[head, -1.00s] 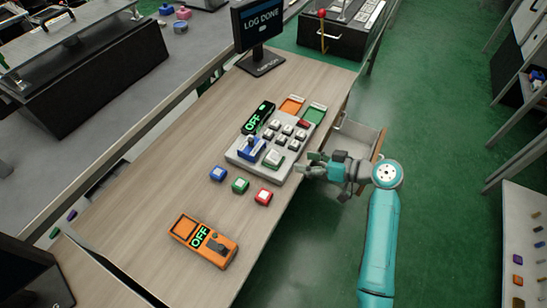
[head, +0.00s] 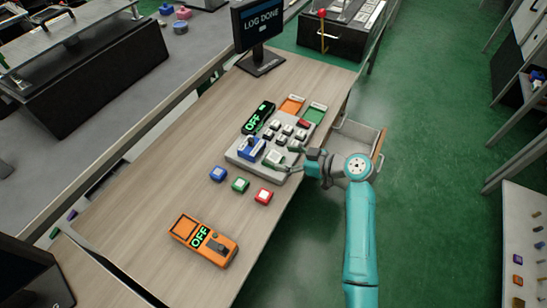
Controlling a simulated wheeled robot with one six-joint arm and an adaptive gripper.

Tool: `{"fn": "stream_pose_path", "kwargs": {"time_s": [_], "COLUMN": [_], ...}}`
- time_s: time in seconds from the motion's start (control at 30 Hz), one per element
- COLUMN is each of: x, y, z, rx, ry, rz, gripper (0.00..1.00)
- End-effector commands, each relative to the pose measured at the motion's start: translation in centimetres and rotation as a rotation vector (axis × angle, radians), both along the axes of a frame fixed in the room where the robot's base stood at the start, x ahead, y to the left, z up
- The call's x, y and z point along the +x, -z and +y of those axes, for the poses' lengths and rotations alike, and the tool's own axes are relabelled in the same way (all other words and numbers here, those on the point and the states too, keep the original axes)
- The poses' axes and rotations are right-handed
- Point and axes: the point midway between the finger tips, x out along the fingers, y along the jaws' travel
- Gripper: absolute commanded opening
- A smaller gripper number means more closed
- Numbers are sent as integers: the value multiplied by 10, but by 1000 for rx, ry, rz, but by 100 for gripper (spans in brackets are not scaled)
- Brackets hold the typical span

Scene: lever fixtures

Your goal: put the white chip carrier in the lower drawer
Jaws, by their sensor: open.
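A white chip carrier (head: 273,158) sits on the grey keypad fixture (head: 240,156), near its front corner beside a blue lever part (head: 250,147). My gripper (head: 288,158) is open, reaching in from the right, with its fingertips at the carrier's right side. I cannot tell whether they touch it. An open drawer (head: 362,133) sticks out from the table's right side, partly hidden behind my gripper and arm. Whether it is the lower drawer cannot be told from this view.
Blue (head: 218,174), green (head: 240,185) and red (head: 264,196) blocks with pale tops stand in front of the fixture. An orange tester (head: 203,241) reading OFF lies nearer. The table's left side is clear.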

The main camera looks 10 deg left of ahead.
Motion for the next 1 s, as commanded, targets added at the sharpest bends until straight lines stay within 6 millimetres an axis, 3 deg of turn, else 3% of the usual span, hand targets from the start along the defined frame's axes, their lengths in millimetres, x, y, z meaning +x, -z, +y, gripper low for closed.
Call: {"fn": "stream_pose_path", "kwargs": {"time_s": [0.23, 0.53, 0.73, 1.0], "x": [9, 11, 11, 11], "y": [14, 15, 15, 15], "z": [27, 31, 31, 31], "rx": [0, 0, 0, 0], "ry": [-2, 0, 0, 0], "rz": [1, 0, 0, 0], "gripper": [73, 73, 25, 18]}}
